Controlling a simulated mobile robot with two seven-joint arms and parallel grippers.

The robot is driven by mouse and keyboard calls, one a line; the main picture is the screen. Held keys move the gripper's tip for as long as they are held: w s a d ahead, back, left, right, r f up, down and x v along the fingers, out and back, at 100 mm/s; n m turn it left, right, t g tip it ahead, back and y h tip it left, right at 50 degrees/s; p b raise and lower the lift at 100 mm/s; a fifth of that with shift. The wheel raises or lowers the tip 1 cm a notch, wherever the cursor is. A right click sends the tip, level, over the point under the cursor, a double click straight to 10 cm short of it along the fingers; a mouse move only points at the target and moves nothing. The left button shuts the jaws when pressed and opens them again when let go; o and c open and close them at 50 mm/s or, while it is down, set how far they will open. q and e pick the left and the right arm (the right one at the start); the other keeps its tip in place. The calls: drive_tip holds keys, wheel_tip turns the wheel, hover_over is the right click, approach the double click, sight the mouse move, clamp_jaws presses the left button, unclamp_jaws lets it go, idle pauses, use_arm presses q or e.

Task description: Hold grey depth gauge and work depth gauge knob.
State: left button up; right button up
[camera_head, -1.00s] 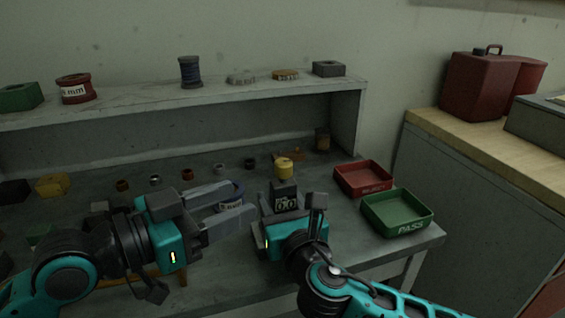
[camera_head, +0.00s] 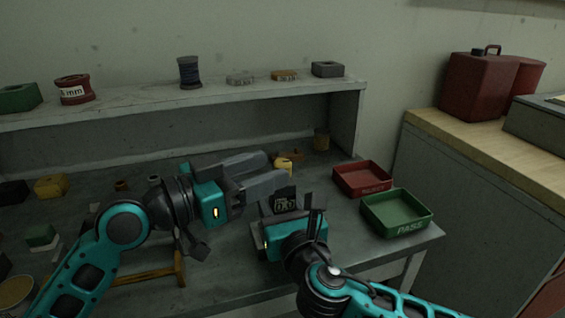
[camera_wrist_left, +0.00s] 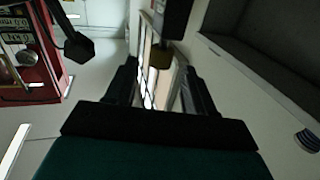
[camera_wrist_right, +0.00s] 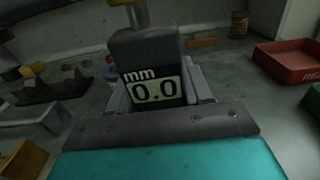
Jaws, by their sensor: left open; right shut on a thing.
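The grey depth gauge (camera_head: 285,193) stands upright in my right gripper (camera_head: 284,208). In the right wrist view the gauge body (camera_wrist_right: 147,52) fills the space between the fingers, and its display (camera_wrist_right: 155,90) reads 0.0 mm. In the left wrist view the knob (camera_wrist_left: 163,56) shows just beyond and between the fingertips. I cannot tell whether they touch it.
A red tray (camera_head: 362,180) and a green PASS tray (camera_head: 396,213) sit right of the gauge. Behind, a shelf (camera_head: 130,112) carries spools and small blocks. Small parts, including a yellow block (camera_head: 51,186), lie on the left of the bench.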

sight(283, 162)
use_arm(q)
drive_tip(key=shift+x, duration=2.05)
drive_tip(key=c, duration=0.9)
drive_tip(key=shift+c, duration=0.2)
drive_tip(key=shift+s+n+t+y, duration=0.1)
drive_tip(key=shift+n+t+y, duration=0.2)
drive_tip(key=shift+t+y, duration=0.15)
drive_tip(key=shift+n+t+y, duration=0.45)
drive_tip(key=shift+n+t, duration=0.15)
drive_tip(key=shift+t, duration=0.35)
drive_tip(key=o, duration=0.9)
